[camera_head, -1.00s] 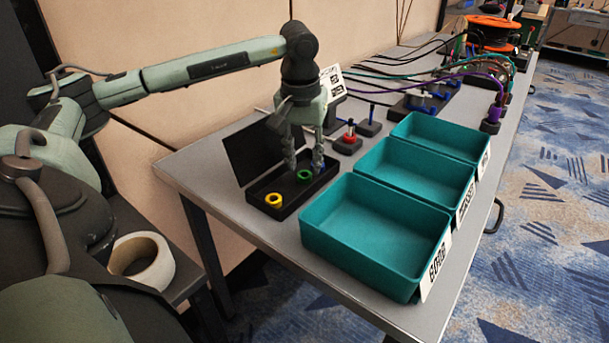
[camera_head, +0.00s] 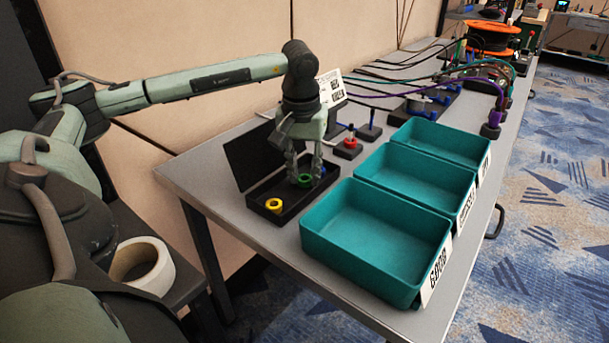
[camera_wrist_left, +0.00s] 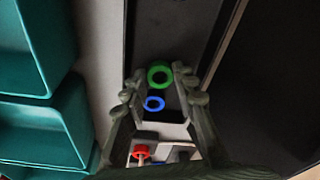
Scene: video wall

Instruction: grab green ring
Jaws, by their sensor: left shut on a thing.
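The green ring (camera_head: 305,181) is between the fingertips of my left gripper (camera_head: 304,174), in the black open-lidded box (camera_head: 293,209). In the left wrist view the green ring (camera_wrist_left: 159,76) shows between the two fingers (camera_wrist_left: 160,86). The gripper is shut on it, low in the box. I cannot tell whether the ring still touches the box floor. A blue ring (camera_wrist_left: 154,103) lies close by in the box, mostly hidden in the head view. A yellow ring (camera_head: 273,205) lies at the box's near end. My right gripper is not in view.
Teal bins (camera_head: 372,244) stand in a row to the right of the box on the grey table (camera_head: 232,203). A red part on a black block (camera_head: 348,145) stands behind the box. Cables and an orange spool (camera_head: 494,36) are farther back.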

